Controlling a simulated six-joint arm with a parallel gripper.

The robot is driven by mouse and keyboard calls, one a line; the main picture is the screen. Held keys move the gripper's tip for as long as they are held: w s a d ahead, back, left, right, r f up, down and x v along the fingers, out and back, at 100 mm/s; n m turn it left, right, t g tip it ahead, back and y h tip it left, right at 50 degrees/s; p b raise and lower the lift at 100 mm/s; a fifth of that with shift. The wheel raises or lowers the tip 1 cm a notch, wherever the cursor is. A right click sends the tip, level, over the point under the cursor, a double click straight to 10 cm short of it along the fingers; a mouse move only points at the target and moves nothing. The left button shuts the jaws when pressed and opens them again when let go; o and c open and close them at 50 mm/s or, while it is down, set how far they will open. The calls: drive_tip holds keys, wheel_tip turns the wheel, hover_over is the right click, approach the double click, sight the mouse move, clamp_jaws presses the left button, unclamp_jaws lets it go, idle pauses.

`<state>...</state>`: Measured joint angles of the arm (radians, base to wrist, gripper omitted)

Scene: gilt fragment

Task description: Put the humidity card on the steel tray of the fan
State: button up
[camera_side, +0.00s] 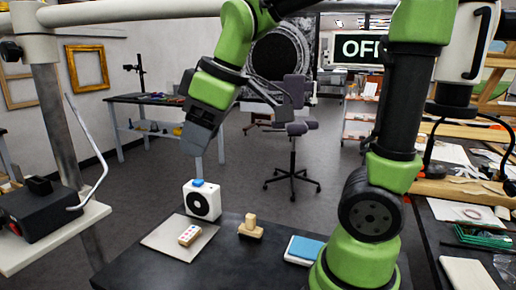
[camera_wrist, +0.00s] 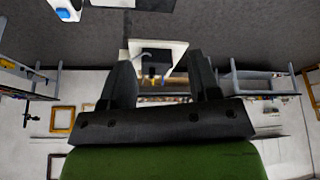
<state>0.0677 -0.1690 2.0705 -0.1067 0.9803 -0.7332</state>
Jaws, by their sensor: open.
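The humidity card (camera_side: 190,235), a small pale piece with red spots, lies on the flat light-grey steel tray (camera_side: 161,239) in the side view. The white fan (camera_side: 202,204), with a round black grille and a blue piece on top, stands upright at the tray's back edge. My gripper (camera_side: 191,150) is above the fan, well clear of the card and tray, pointing down and slightly left. In the wrist view its two dark fingers (camera_wrist: 161,62) are spread apart with nothing held between them. The card cannot be made out in the wrist view.
A wooden block with an upright knob (camera_side: 250,228) stands right of the tray on the dark table (camera_side: 226,262). A blue-topped pad (camera_side: 305,249) lies farther right, close to my arm's base. A side stand with a black device (camera_side: 42,212) is at left.

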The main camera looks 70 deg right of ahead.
drive_tip(key=s+a+m+t+y, duration=0.1)
drive_tip(key=s+a+m+t, duration=0.1)
drive_tip(key=s+m, duration=0.5)
drive_tip(key=s, duration=0.3)
drive_tip(key=shift+s+a+f+m+t, duration=0.15)
drive_tip(key=shift+a+m+t, duration=0.15)
drive_tip(key=shift+m, duration=0.1)
idle(1.4)
